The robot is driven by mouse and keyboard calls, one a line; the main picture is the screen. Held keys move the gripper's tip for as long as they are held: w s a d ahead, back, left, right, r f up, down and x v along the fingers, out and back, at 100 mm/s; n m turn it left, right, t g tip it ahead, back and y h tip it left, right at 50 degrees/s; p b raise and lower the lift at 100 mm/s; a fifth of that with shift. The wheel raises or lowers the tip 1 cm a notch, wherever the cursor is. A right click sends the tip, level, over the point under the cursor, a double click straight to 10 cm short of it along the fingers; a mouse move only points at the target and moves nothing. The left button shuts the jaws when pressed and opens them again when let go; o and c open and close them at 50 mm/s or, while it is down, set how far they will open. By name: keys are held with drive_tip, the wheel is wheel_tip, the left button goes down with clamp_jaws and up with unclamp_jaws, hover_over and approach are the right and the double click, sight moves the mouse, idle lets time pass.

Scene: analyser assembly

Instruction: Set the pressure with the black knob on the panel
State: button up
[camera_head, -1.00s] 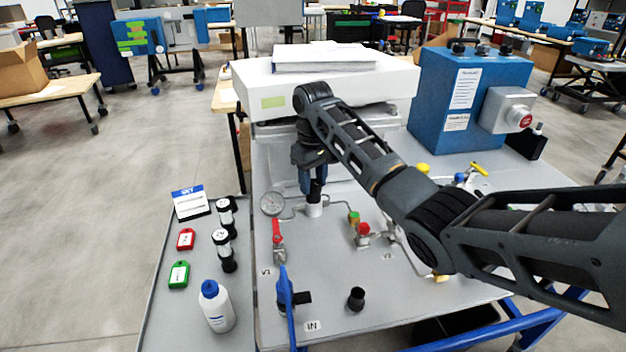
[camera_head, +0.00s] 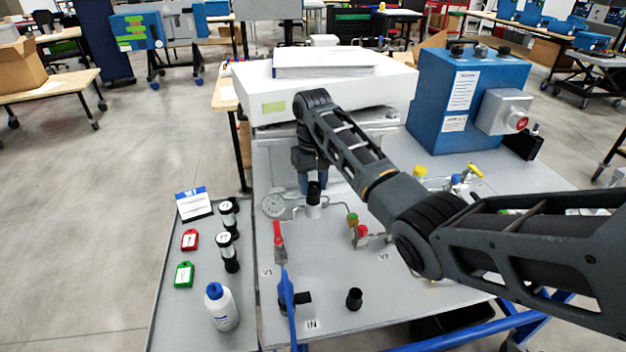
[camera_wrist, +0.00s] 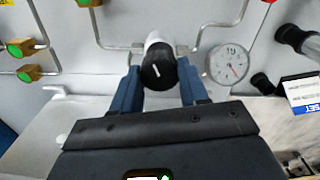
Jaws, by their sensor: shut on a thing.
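The black knob (camera_wrist: 156,72) sits on a white stem on the panel, with a pale line across its top, in the wrist view. My gripper (camera_wrist: 159,79) has a blue finger on each side of the knob and is shut on it. In the head view the knob (camera_head: 314,193) shows dark at the end of my blue fingers, above its white base. The round pressure gauge (camera_wrist: 229,64) is right beside the knob in the wrist view, its red needle visible. The gauge (camera_head: 274,205) is left of the knob in the head view; its reading is too small there.
A large white box (camera_head: 385,84) with papers stands just behind my gripper. Red (camera_head: 279,241) and blue (camera_head: 287,300) valve handles stand at the panel's front left. A blue unit (camera_head: 450,120) stands at the back right. A side shelf holds a white bottle (camera_head: 222,310).

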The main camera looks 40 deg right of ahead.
sight(313, 185)
drive_tip(key=o, duration=1.1)
drive_tip(key=shift+c, duration=0.2)
drive_tip(key=shift+r, duration=0.15)
wheel_tip(313, 185, up, 8)
drive_tip(key=shift+f, duration=0.2)
